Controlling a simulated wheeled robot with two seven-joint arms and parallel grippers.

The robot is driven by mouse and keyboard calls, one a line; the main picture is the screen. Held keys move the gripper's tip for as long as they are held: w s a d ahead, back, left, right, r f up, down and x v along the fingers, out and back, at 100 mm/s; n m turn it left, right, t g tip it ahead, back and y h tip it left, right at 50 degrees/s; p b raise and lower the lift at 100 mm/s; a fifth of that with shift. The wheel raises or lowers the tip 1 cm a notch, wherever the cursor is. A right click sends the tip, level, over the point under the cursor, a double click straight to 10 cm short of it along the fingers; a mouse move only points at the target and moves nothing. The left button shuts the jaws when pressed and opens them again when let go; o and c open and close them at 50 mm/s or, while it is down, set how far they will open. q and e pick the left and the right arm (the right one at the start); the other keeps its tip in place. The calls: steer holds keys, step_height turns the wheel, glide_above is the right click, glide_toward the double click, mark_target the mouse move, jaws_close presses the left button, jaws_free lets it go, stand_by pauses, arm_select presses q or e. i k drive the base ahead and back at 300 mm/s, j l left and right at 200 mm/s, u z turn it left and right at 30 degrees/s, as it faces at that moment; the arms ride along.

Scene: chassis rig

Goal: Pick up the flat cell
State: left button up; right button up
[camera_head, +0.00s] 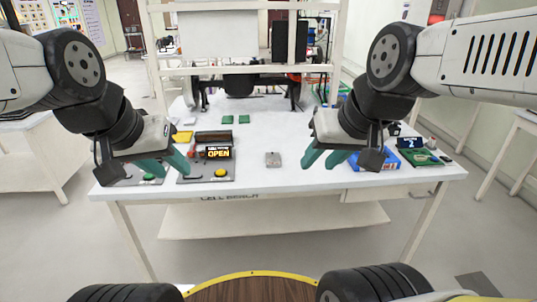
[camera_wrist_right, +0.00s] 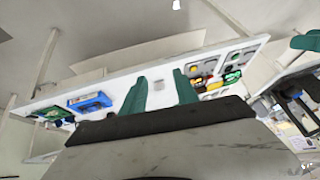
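The fingers also show spread in the right wrist view (camera_wrist_right: 160,92). My left gripper (camera_head: 172,168) is over the left part of the bench, well left of the cell, with its teal fingers apart and nothing seen between them.
Grey pads with green and yellow buttons and an "OPEN" display (camera_head: 219,153) stand left of the cell. A blue tray (camera_head: 378,160) and a green board (camera_head: 420,157) lie at the right. A white frame (camera_head: 240,69) stands behind. The bench around the cell is clear.

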mark_target(273, 159)
steer(key=i+j, duration=0.2)
steer(key=i, duration=0.2)
steer(key=i+j, duration=0.2)
steer(key=i, duration=0.25)
steer(key=z, duration=0.05)
